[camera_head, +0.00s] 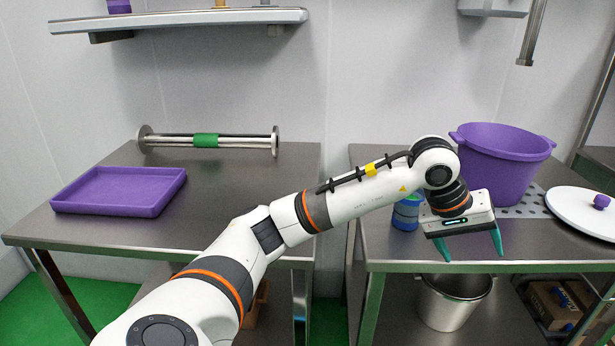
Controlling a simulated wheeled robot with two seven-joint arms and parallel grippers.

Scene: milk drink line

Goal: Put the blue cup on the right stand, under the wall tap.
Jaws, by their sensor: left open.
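The blue cup (404,222) stands upright on the right metal stand (400,250), near its left side. It has a greenish band or content near its top, and my gripper partly hides its right side. My left gripper (474,250) is open and empty, with its green fingers pointing down, just right of the cup and in front of it. The wall tap (532,40) hangs at the upper right as a grey pipe. My right gripper is not in view.
A large purple pot (500,165) stands on the perforated plate (532,207) of the right stand. A white lid (575,212) with a purple knob lies right of it. The left table holds a purple tray (115,190) and a metal roller (175,140). A steel bucket (450,300) sits below.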

